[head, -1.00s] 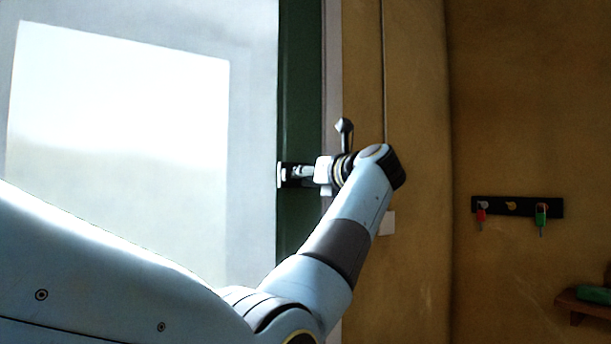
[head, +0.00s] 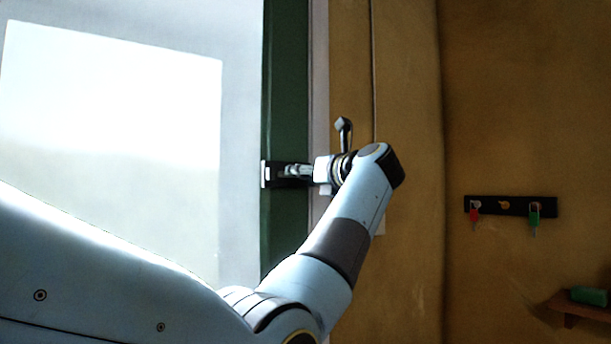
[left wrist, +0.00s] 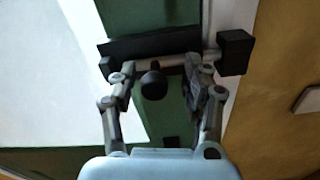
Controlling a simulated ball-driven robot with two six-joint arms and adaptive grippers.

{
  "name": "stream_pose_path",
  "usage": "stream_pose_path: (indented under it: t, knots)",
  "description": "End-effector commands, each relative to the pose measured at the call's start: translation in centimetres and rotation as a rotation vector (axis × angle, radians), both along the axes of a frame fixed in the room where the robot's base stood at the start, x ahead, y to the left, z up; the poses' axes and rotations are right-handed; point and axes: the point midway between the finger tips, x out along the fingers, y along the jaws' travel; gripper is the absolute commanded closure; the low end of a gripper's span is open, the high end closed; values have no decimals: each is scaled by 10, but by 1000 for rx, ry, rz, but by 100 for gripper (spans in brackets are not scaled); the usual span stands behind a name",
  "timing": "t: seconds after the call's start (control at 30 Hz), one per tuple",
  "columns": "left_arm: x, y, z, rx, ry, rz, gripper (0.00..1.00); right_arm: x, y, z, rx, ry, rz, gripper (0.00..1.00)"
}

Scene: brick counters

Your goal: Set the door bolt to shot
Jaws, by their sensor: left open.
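The door bolt is a pale rod on a black plate (head: 267,174) on the green door edge. In the left wrist view the rod (left wrist: 150,62) crosses the black plate (left wrist: 150,45), with a dark round knob (left wrist: 154,85) below it. A black keeper block (left wrist: 235,52) sits at the right; the rod runs close to it, but I cannot tell whether it enters. My left gripper (head: 298,171) is open at the bolt. In the left wrist view its fingers (left wrist: 158,84) stand on either side of the knob, with gaps on both sides. My right gripper is out of view.
The green door (head: 284,100) has a large bright pane (head: 110,120) at left. A tan wall (head: 410,80) lies to the right. A black key rack (head: 517,206) with red and green keys hangs there, above a small wooden shelf (head: 570,306).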

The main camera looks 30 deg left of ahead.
Motion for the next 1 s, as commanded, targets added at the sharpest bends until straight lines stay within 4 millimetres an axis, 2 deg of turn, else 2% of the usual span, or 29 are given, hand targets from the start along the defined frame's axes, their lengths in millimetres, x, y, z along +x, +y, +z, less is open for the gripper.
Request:
stream_pose_path:
  t: [0.3,0.5,1.0]
  knots:
    - [-17,-46,-1,-4,1,-5,51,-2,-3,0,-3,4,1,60]
    - [-26,-67,-1,-2,1,-4,51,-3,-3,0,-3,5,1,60]
    - [-27,-70,0,-1,0,-3,51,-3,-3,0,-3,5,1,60]
